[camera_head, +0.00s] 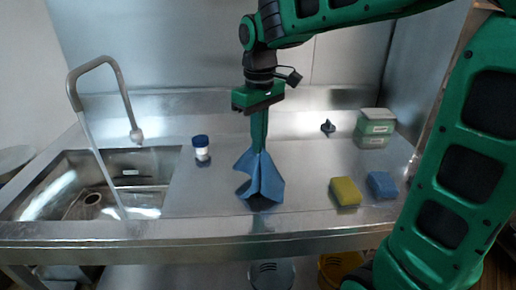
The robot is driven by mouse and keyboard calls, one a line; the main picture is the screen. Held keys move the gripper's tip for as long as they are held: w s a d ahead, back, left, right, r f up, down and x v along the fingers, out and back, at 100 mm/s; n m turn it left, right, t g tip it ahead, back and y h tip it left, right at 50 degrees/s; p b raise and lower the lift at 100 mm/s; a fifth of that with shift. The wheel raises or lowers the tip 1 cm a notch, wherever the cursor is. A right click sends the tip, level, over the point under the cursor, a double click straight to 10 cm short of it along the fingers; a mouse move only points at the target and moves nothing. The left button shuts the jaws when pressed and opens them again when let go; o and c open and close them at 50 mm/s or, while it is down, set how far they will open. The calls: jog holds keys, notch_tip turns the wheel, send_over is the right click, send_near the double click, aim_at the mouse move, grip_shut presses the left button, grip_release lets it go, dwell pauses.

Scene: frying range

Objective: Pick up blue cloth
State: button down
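The blue cloth (262,180) hangs in folds from my gripper (260,146) in the head camera view. It is pinched near its top and spreads out below. Its lower edge is at or just above the steel counter; I cannot tell if it touches. My gripper points straight down with its fingers together at the top of the cloth. The fingertips are partly hidden by the folds.
A sink (100,186) with a tall faucet (98,75) is at the left. A small jar (201,148) with a blue lid stands behind the cloth.

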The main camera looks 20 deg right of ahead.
notch_tip(320, 180, up, 9)
dwell(0.5)
jog(key=shift+a, duration=0.1)
